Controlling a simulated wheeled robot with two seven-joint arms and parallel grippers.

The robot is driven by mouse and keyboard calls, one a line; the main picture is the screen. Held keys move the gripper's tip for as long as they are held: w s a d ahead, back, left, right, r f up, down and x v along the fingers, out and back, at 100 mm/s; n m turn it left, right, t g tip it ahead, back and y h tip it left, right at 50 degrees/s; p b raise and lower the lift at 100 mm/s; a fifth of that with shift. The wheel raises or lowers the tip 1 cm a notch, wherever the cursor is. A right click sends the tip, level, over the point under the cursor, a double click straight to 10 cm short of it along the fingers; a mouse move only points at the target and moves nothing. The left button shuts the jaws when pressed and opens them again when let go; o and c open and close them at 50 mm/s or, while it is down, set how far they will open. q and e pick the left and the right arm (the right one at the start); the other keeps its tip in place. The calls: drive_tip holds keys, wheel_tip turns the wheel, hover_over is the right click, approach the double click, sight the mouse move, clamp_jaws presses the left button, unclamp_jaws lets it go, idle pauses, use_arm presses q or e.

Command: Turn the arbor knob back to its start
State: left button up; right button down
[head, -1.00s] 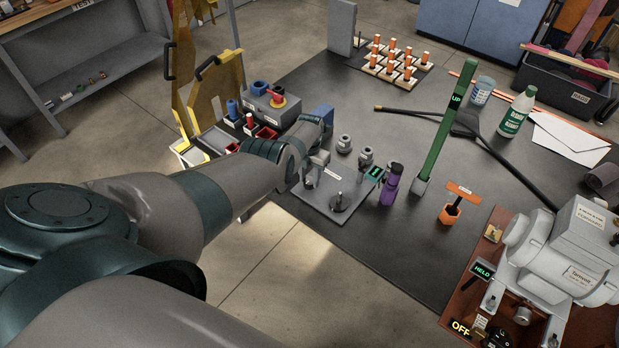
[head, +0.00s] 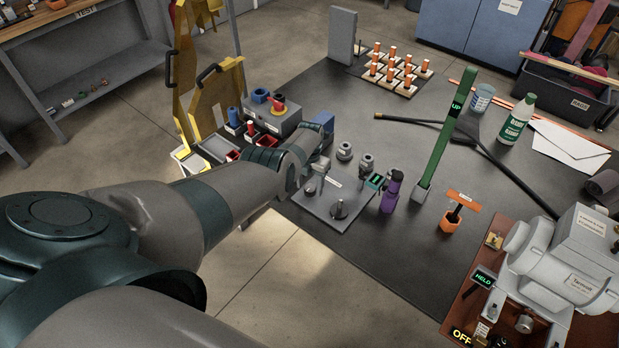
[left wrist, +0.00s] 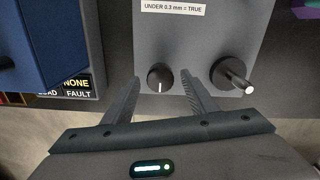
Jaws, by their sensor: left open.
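A small dark knob (left wrist: 160,77) with a white pointer line sits on the grey gauge plate (left wrist: 203,45) labelled "UNDER 0.3 mm = TRUE". I take it for the arbor knob. Its line points toward my gripper, down in the left wrist view. My left gripper (left wrist: 162,78) is open, one fingertip on each side of the knob, with a gap visible on both sides. A dark round base with a bright metal post (left wrist: 232,75) stands right of the right finger. In the head view the plate (head: 322,212) lies at the table's near edge, and my wrist partly covers it. My right gripper is out of view.
A blue box (left wrist: 50,40) and a NONE/FAULT display (left wrist: 76,84) stand left of my gripper. In the head view a purple bottle (head: 390,192), a green UP post (head: 446,140) and an orange-handled tool (head: 462,198) stand right of the plate. A grey machine (head: 560,255) stands farther right.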

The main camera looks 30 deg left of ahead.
use_arm(q)
drive_tip(key=shift+r, duration=0.15)
drive_tip(key=shift+r+p, duration=0.6)
wheel_tip(320, 180, up, 8)
drive_tip(key=f+p, duration=0.1)
drive_tip(key=p, duration=0.3)
wheel_tip(320, 180, up, 9)
drive_tip(key=b, duration=0.1)
hover_over(310, 188)
